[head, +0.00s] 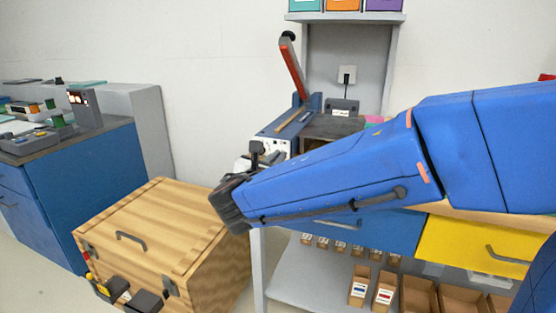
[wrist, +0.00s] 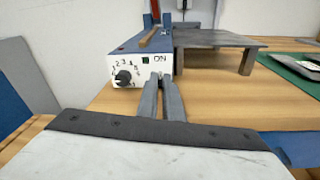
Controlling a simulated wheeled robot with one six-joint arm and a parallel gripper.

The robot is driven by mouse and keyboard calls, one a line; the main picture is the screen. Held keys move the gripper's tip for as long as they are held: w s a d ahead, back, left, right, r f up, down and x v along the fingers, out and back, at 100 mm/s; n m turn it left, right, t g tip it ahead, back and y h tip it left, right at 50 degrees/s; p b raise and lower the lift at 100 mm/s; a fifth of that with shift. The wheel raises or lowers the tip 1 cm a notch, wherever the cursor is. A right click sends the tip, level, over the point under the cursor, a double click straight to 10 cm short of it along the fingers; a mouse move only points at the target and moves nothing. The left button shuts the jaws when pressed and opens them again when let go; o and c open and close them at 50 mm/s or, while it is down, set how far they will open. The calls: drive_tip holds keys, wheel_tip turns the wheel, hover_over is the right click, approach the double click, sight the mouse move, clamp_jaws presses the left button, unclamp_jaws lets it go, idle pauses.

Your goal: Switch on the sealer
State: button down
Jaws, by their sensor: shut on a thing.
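The sealer is a blue box with a white front panel (wrist: 122,70) and a raised red lever arm (head: 292,70). It stands on the wooden bench top. In the wrist view its panel has a black numbered dial (wrist: 124,77), a small dark green square (wrist: 145,59) and the word ON. My gripper (wrist: 158,79) is at the panel's right part, just below ON. Its two grey fingers are close together, shut on what seems to be the sealer's switch; the fingertips mostly hide it. In the head view my blue arm reaches across the bench from the right, and the fingers are hard to make out.
A grey metal stand (wrist: 210,40) is right of the sealer, with a green mat (wrist: 290,72) beyond it. A wooden chest (head: 150,220) stands on the floor at left. Blue and yellow drawers (head: 460,248) are under the bench. A wall socket (head: 347,75) is behind.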

sight(279, 146)
drive_tip(key=r+g, duration=0.1)
drive_tip(key=g+y, duration=0.1)
drive_tip(key=g, duration=0.1)
drive_tip(key=shift+w+r+g, duration=0.1)
drive_tip(key=shift+r+g, duration=0.2)
drive_tip(key=shift+r, duration=0.05)
drive_tip(key=shift+w+d+r+g+y, duration=0.15)
drive_tip(key=shift+r+g+y, duration=0.2)
drive_tip(key=shift+g, duration=0.55)
drive_tip(key=shift+w+r+g+y, duration=0.15)
drive_tip(key=shift+r+g+y, duration=0.15)
drive_tip(key=shift+g, duration=0.6)
drive_tip(key=c, duration=1.9)
unclamp_jaws()
drive_tip(key=v, duration=1.7)
drive_tip(key=shift+r, duration=0.35)
